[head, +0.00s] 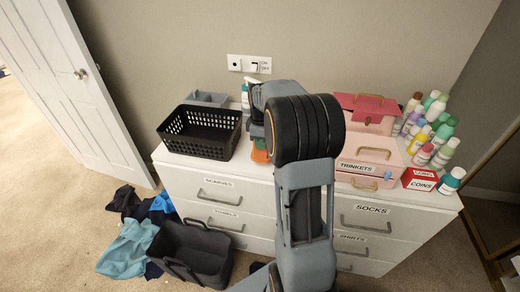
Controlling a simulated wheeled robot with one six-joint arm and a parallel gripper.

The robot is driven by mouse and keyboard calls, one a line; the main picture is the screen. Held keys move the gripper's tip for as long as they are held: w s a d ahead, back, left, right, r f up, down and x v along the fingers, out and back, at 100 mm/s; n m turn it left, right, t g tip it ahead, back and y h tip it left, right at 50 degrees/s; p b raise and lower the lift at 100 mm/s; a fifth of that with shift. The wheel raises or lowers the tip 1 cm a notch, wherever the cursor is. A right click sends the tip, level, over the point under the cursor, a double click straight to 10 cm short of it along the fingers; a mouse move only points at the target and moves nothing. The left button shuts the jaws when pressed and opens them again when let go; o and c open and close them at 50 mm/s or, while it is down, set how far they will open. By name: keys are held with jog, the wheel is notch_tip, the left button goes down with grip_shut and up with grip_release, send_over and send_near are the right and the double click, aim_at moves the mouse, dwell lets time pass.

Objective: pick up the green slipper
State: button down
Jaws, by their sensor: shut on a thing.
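My arm rises in the middle of the head view and bends over the white dresser. The end of the arm with my gripper (258,128) shows only in part at the left of the dark arm joint, above the dresser top. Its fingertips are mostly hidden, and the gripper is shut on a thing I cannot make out. A small orange and greenish patch (261,154) shows just below it; I cannot tell what it is or whether the gripper touches it. I cannot make out a green slipper for sure in this view.
The white dresser (183,187) carries a black basket (200,145) at left, a pink TRINKETS case (393,155), a red COINS box (420,180) and several bottles (438,130) at right. A dark bin (205,255) and clothes (125,250) lie on the floor, lower left. Carpet is free farther left.

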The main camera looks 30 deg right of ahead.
aim_at(259, 157)
jog(key=shift+w+a+f, duration=0.1)
jog(key=shift+w+f, duration=0.05)
jog(key=shift+f, duration=0.05)
jog(key=shift+w+a+f, duration=0.1)
jog(key=shift+w+f, duration=0.1)
jog(key=shift+f, duration=1.55)
jog(key=shift+f, duration=0.2)
jog(key=c, duration=1.2)
grip_release()
jog(key=shift+o, duration=0.2)
